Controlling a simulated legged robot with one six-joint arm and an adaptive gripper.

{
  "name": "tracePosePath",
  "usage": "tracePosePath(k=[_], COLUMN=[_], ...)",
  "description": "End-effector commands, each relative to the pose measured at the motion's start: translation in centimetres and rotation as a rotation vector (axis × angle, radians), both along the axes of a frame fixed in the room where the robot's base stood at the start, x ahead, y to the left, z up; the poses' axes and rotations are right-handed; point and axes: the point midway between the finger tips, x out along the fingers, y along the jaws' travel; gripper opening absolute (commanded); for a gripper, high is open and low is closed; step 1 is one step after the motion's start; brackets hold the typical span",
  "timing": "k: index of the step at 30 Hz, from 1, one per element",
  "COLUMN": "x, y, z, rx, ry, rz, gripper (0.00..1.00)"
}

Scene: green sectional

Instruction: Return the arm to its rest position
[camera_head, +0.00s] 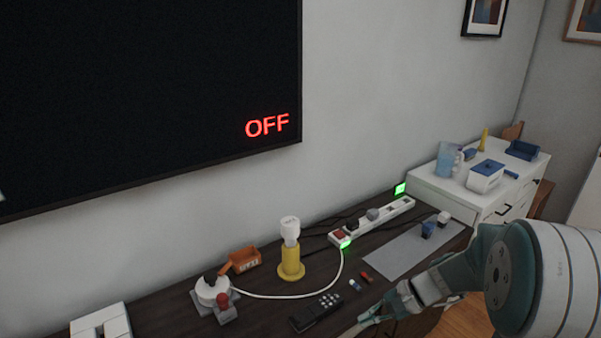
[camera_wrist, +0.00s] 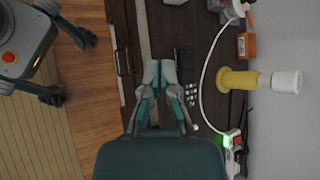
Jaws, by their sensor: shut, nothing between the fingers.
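My arm reaches in from the right edge in the head view. My gripper (camera_head: 372,322) is low in that view, over the front edge of the dark table (camera_head: 270,317). In the wrist view my gripper (camera_wrist: 160,65) points up the picture with its fingers together and nothing between them. The black remote (camera_head: 315,312) lies on the table left of my gripper. It also shows in the wrist view (camera_wrist: 184,66), just right of the fingertips.
A yellow stand with a white bulb (camera_head: 290,255), an orange box (camera_head: 244,260), a joystick-like device (camera_head: 213,293) and a power strip (camera_head: 372,220) stand on the table. A white cabinet (camera_head: 463,200) is at right. A screen reading OFF (camera_head: 150,90) hangs above.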

Motion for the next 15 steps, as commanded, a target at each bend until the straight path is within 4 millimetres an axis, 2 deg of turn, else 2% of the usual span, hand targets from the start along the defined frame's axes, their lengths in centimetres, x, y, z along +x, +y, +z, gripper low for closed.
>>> tracePosePath(k=[1,3,15], x=[-0.9,-2.1,-9.3], y=[0.4,0.8,1.2], z=[1.3,2.7,8.8], rx=[-0.049,-0.115,-0.493], ry=[-0.036,-0.078,-0.35], rz=[0.04,0.09,0.344], gripper=[0.0,0.0,0.0])
